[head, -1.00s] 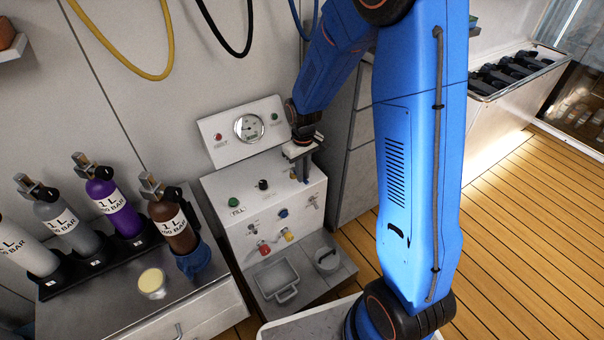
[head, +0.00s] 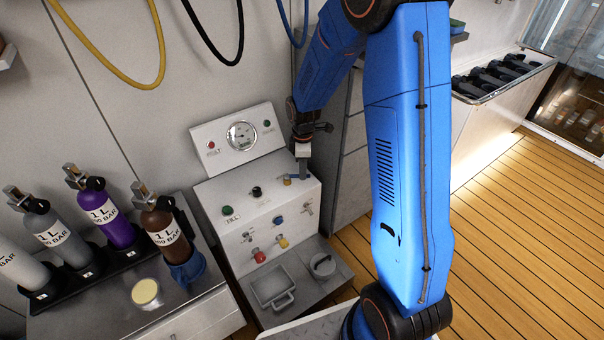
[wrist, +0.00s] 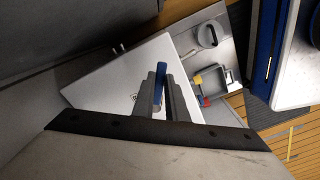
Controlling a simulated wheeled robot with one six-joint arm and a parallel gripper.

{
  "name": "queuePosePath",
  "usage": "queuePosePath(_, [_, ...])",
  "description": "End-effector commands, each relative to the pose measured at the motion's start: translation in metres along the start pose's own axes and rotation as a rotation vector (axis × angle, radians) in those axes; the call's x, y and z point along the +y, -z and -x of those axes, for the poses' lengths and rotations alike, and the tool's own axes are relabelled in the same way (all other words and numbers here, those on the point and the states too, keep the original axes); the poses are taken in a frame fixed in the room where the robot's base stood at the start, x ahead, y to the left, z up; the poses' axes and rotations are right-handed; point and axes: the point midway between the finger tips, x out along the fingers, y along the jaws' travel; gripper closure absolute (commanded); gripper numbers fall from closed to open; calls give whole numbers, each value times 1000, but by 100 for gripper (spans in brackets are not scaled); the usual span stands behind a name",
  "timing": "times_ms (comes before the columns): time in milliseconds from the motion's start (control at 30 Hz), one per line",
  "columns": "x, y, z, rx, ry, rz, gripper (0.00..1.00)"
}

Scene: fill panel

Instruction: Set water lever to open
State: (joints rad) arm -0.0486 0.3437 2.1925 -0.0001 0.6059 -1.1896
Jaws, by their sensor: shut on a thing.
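The fill panel (head: 235,190) is a white box with a sloped gauge plate behind it. The water lever (wrist: 160,82) has a blue handle and sits on the panel's top. My gripper (wrist: 163,90) is shut on the blue handle, with one grey finger on each side of it. In the head view my gripper (head: 303,174) points down at the right end of the panel top. A small brass-coloured part (head: 288,181) shows just left of the fingers. The lever's pivot and most of its label are hidden by the fingers.
Several gas cylinders stand at the left, including a brown one (head: 167,236). Wooden floor at right is clear.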

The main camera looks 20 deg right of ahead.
Motion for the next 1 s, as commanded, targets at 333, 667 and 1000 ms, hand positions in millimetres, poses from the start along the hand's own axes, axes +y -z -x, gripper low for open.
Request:
queuePosePath(333, [18,3,0,0,-2,314,100])
queuePosePath(667, [29,8,0,0,-1,522,100])
queuePosePath(1000, [33,10,0,0,-1,605,100])
